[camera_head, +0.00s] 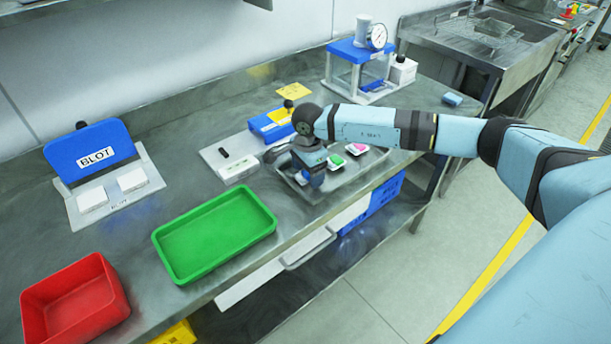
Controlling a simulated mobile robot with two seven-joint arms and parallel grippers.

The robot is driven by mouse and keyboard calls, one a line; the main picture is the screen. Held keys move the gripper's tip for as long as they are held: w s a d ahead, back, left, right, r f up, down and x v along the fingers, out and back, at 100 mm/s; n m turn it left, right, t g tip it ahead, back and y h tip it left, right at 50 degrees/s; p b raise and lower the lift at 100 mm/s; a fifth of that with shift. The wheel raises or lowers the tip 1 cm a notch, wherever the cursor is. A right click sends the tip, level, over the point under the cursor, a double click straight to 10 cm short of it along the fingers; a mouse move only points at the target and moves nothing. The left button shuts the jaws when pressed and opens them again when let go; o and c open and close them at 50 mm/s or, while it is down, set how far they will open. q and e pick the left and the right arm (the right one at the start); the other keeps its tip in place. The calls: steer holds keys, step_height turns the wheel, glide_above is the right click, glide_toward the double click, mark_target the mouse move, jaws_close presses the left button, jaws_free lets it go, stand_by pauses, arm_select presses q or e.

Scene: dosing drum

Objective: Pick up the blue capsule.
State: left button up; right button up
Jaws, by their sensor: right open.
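My right arm comes in from the right, and my right gripper (314,181) points down over the near side of a grey tray (344,178) on the bench. Its jaws are open, but the space between the fingertips is too small and dark to make out. I cannot make out the blue capsule; the gripper and wrist cover part of the tray. Beside the gripper, to its right, a green capsule (336,159) and a pink capsule (359,147) each sit on a small white holder. My left gripper is not in view.
A green tray (160,245) and a red bin (30,318) stand at the left front. A blue BLOT stand (90,147) is behind them. A balance-like frame with a dial (378,37) stands at the back. A small blue block (452,99) lies at the right.

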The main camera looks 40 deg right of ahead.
steer(key=c, duration=1)
steer(key=shift+r, duration=0.1)
